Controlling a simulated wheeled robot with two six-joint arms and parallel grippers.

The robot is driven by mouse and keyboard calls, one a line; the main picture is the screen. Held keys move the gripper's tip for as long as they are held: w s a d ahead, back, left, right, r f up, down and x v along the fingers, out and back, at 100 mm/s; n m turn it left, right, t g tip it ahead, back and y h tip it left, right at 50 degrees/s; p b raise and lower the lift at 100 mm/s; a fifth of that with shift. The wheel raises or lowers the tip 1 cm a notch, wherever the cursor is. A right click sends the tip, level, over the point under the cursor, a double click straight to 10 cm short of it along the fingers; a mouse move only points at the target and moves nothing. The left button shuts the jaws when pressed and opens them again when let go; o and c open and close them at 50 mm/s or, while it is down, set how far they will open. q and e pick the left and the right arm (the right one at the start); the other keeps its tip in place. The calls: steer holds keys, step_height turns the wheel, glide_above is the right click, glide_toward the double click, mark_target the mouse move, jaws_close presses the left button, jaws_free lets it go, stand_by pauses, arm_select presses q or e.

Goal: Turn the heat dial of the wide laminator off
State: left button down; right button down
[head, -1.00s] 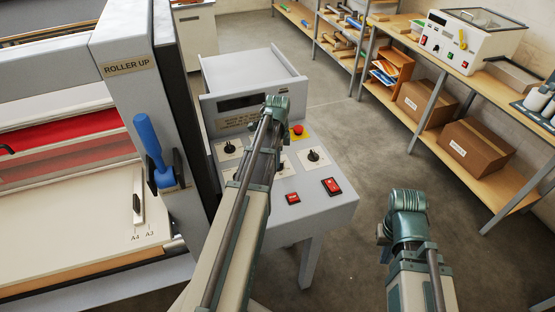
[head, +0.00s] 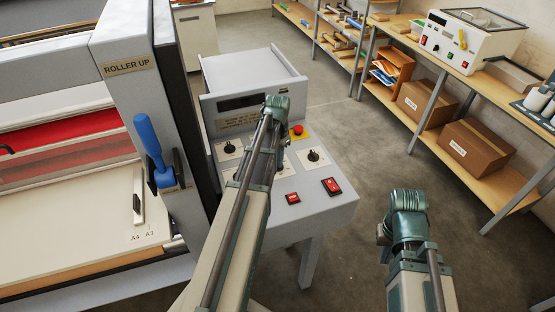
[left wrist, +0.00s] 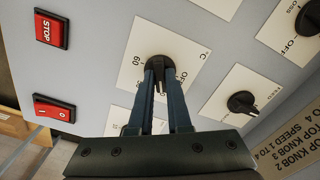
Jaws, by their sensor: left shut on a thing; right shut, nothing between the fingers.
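My left gripper (left wrist: 161,85) is shut on a black dial (left wrist: 158,64) in the left wrist view. The dial stands on a white plate marked 60, °C and OFF; its pointer is partly hidden between the fingers, so its exact setting is unclear.
Other black dials (head: 313,155) (head: 229,147), a red emergency button (head: 297,130), a red STOP button (head: 292,198) and a red rocker switch (head: 331,186) are close by. A blue lever (head: 150,142) stands left. Shelves with boxes (head: 473,146) stand right, with open floor between.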

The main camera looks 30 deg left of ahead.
arm_select(q)
steer(key=n, duration=0.6)
steer(key=shift+n, duration=0.3)
steer(key=n, duration=0.5)
steer(key=shift+n, duration=0.4)
steer(key=c, duration=0.9)
jaws_free()
steer(key=shift+o, duration=0.2)
step_height(320, 180, up, 14)
steer(key=p, duration=1.4)
